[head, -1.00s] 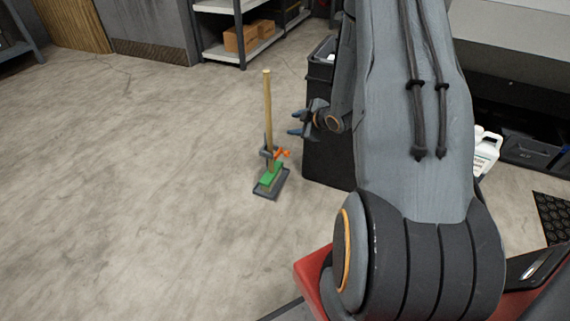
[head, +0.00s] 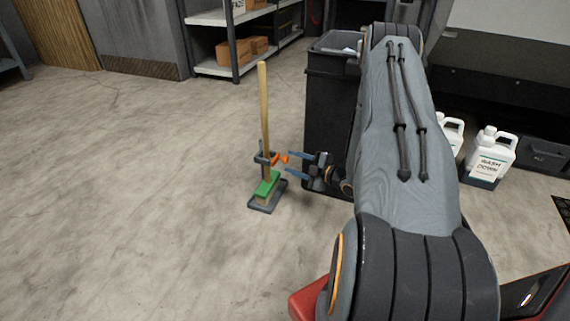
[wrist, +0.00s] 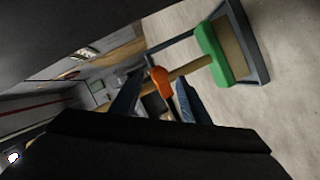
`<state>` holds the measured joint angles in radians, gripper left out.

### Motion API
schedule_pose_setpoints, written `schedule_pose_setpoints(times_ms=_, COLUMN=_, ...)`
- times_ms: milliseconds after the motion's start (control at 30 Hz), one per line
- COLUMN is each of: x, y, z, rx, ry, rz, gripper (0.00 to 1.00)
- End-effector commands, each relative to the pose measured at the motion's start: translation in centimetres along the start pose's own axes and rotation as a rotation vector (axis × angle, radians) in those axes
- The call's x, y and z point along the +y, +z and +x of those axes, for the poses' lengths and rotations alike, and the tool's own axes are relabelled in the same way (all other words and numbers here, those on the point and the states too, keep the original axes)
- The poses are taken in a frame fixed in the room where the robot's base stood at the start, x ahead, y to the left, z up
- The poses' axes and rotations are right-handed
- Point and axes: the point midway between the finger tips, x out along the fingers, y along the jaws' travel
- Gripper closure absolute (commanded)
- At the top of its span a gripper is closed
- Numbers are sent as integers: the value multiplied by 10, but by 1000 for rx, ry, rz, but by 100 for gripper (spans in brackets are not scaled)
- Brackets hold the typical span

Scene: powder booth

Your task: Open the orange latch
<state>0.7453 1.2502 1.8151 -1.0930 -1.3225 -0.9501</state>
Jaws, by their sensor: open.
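The orange latch (head: 279,159) sits on a grey clamp around the wooden handle of an upright green broom (head: 267,185) in the head view. The broom stands on a small dark base on the floor. My gripper (head: 288,163) is open, with its blue fingers pointing left toward the latch, very close to it. In the wrist view the latch (wrist: 160,82) shows between the two fingers of my gripper (wrist: 157,88), ahead of them. I cannot tell whether a finger touches it.
A tall black bin (head: 333,110) stands right behind my gripper. White jugs (head: 490,155) stand at the right. A shelf (head: 240,60) with cardboard boxes is at the back. The floor left of the broom is clear.

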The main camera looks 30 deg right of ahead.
Motion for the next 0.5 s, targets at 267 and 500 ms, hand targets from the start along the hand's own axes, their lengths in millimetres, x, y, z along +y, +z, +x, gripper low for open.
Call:
schedule_pose_setpoints(times_ms=267, x=-1, y=1, z=36, rx=-1, ry=0, rz=-1, gripper=58)
schedule_pose_setpoints(times_ms=500, x=0, y=0, z=42, rx=-1, ry=0, rz=1, gripper=58)
